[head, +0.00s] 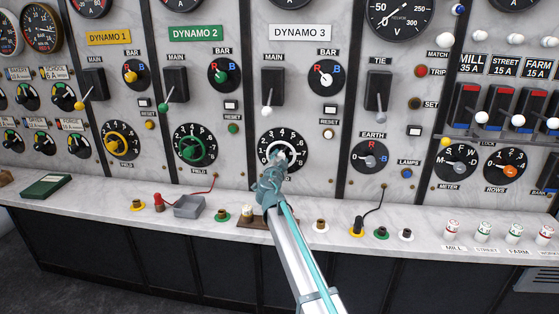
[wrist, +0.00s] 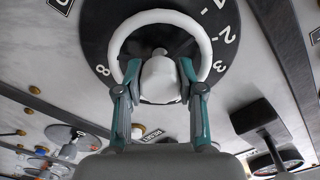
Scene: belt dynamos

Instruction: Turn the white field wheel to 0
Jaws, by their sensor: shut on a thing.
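The white field wheel (head: 295,151) is a white ring on a round black numbered dial on the DYNAMO 3 panel. In the wrist view its ring (wrist: 160,17) arches above a pale central hub (wrist: 160,80). My gripper (head: 278,164) reaches up to the wheel from below and covers its lower part in the head view. In the wrist view the two teal fingers of my gripper (wrist: 160,72) stand on either side of the hub, at the lower ring, shut on the wheel. Digits 1, 2, 3 and 8 show on the dial there. I cannot tell which number the wheel points to.
The white-tipped MAIN lever (head: 267,110) stands above the wheel, and a white lamp (head: 328,134) is at its right. The green field wheel (head: 194,146) and the EARTH knob (head: 369,157) flank it. A marble ledge (head: 345,211) with several small sockets runs below.

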